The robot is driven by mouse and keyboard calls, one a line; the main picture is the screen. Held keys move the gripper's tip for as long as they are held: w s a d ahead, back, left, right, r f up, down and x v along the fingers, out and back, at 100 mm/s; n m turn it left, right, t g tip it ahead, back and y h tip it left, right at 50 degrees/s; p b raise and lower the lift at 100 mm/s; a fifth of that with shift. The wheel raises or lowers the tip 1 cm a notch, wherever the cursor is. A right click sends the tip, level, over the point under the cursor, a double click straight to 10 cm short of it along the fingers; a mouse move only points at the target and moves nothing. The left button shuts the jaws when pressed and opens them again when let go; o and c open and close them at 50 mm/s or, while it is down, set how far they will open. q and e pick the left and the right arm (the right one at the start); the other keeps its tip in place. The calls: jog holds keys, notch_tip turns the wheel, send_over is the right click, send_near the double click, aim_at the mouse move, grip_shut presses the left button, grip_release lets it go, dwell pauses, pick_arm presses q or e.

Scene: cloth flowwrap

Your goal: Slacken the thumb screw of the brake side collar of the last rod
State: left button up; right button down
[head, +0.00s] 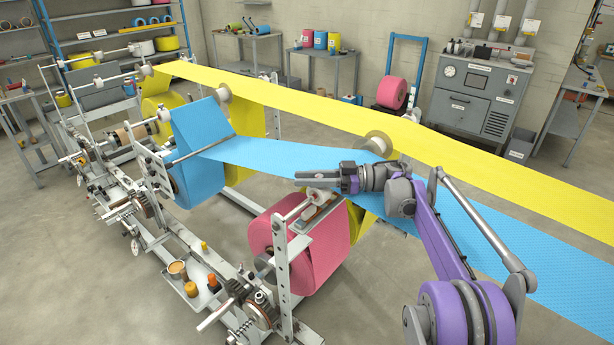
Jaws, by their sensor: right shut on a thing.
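My right gripper (302,179) reaches in from the right on a purple and grey arm, over the blue web and above the pink roll (300,243). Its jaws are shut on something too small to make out. Below it, a rod with a pale collar (308,213) runs over the pink roll from an upright steel side plate (281,254). No thumb screw can be made out on this collar. I cannot tell whether the gripper touches the collar or rod. My left gripper is not in view.
A tray (205,293) with small orange and brown items sits at the frame's front. Floor is clear at lower left.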

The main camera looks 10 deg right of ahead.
dwell(0.4)
jog(key=c, duration=0.7)
grip_release()
jog(key=shift+a, duration=0.1)
jog(key=v, duration=1.1)
jog(key=shift+w+b, duration=0.1)
jog(key=shift+b, duration=0.3)
